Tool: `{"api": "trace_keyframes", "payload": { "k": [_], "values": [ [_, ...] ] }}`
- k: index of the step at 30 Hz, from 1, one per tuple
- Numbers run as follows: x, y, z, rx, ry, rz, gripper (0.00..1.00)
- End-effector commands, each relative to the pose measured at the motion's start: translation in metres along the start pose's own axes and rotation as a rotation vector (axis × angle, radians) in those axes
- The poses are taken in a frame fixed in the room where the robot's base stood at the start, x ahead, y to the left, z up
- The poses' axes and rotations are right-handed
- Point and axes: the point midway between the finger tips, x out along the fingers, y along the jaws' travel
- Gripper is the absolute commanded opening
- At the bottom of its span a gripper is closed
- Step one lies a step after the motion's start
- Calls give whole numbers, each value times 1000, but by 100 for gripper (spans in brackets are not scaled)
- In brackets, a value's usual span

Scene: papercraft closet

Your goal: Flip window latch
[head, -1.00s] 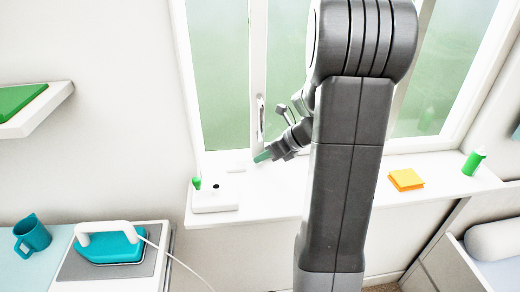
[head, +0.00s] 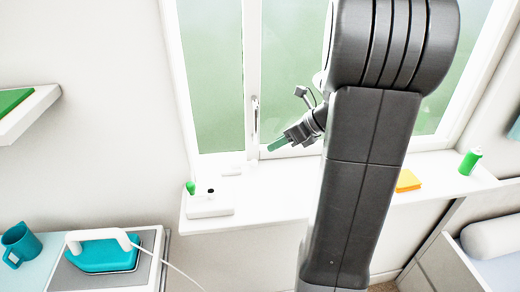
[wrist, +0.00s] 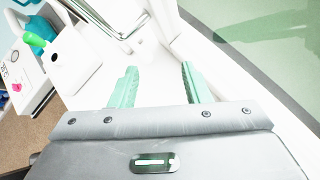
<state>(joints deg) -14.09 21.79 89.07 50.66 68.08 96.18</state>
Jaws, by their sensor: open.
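The window latch (head: 255,122) is a slim pale upright handle on the white window frame, left of my arm in the head view. My gripper (head: 277,145) is right of the latch and slightly below it, apart from it in the picture. Its green fingers are spread in the wrist view (wrist: 158,75), with nothing between them. Pale frame parts show beyond the fingers there, but I cannot clearly tell the latch among them. My arm hides part of the window's right side.
On the white sill (head: 270,200) stand a white box (head: 210,207), orange notes (head: 407,181) and a green bottle (head: 471,161). A teal iron (head: 103,255) and mug (head: 19,245) stand lower left. The middle of the sill is mostly clear.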

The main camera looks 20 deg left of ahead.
Motion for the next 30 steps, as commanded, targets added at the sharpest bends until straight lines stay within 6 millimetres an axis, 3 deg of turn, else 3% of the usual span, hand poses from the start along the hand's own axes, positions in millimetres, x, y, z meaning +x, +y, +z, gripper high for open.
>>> {"api": "trace_keyframes", "payload": {
  "k": [3, 9, 30],
  "values": [
    [-26, 1, 1, -1, -1, -1, 43],
    [-50, 2, 1, 1, 2, 5, 43],
    [-54, 3, 1, 3, 4, 11, 43]
  ]
}}
